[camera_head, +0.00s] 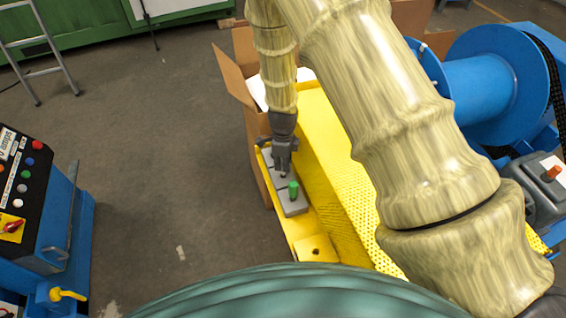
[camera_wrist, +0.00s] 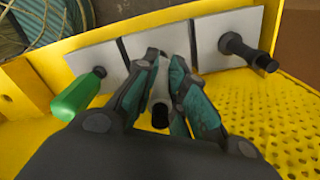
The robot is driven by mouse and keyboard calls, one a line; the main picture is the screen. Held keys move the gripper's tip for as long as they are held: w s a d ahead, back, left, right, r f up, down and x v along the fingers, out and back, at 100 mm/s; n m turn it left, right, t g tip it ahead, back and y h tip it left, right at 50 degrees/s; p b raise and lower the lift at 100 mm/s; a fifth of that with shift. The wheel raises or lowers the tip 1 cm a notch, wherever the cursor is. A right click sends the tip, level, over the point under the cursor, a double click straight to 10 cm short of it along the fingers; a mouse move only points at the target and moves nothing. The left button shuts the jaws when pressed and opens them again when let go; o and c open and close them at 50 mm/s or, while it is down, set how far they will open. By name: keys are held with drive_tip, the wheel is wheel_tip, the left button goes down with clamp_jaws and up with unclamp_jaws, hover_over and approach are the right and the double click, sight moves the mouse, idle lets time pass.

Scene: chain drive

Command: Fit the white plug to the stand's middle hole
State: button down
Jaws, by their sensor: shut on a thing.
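The stand is a row of grey plates (camera_head: 293,207) on a yellow ledge; its plates also show in the wrist view (camera_wrist: 225,30). My gripper (camera_head: 283,172) points down at the middle plate. In the wrist view my gripper (camera_wrist: 164,62) is shut on a pale piece with a dark round end, which I take as the white plug (camera_wrist: 160,91). The fingers hide the middle hole, so I cannot tell whether the plug is in it. A green plug (camera_head: 293,191) stands in the near plate, at left in the wrist view (camera_wrist: 77,97). A black plug (camera_wrist: 247,50) stands in the right plate.
A yellow perforated guard (camera_head: 345,185) runs close along the stand's right side. An open cardboard box (camera_head: 233,78) stands behind it. A blue drum (camera_head: 485,85) is at the right, and a control panel (camera_head: 22,180) at the left. The floor between is clear.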

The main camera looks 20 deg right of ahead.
drive_tip(key=shift+f+b, duration=0.75)
drive_tip(key=shift+f, duration=1.15)
drive_tip(key=c, duration=1.4)
unclamp_jaws()
wheel_tip(320, 180, up, 12)
